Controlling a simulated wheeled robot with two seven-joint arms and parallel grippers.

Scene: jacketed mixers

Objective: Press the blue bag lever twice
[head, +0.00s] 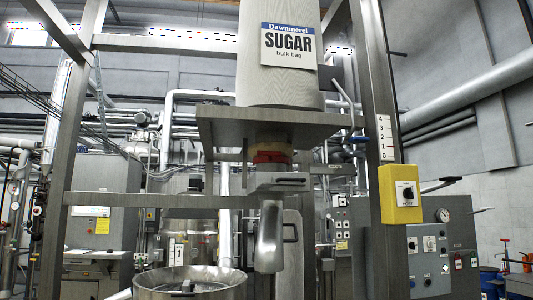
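A small blue lever (357,139) sticks out beside the right-hand frame post, just right of the plate under the bag. A thin curved grey rod comes down near it; I cannot tell how the two join. The bulk bag (280,86), labelled "Dawnmerel SUGAR bulk bag", stands on the grey plate (262,124). Under the plate are a red collar (271,157) and a grey spout (269,238) that points down. A white scale (386,138) numbered 4 to 0 is on the post. Neither of my grippers shows in the head view.
A steel vessel (190,281) with an open top stands at the bottom, left of the spout. A yellow box (400,194) with a dark knob is on the right post. A control panel (437,250) with a gauge stands at the right. Steel posts and crossbars frame the bag.

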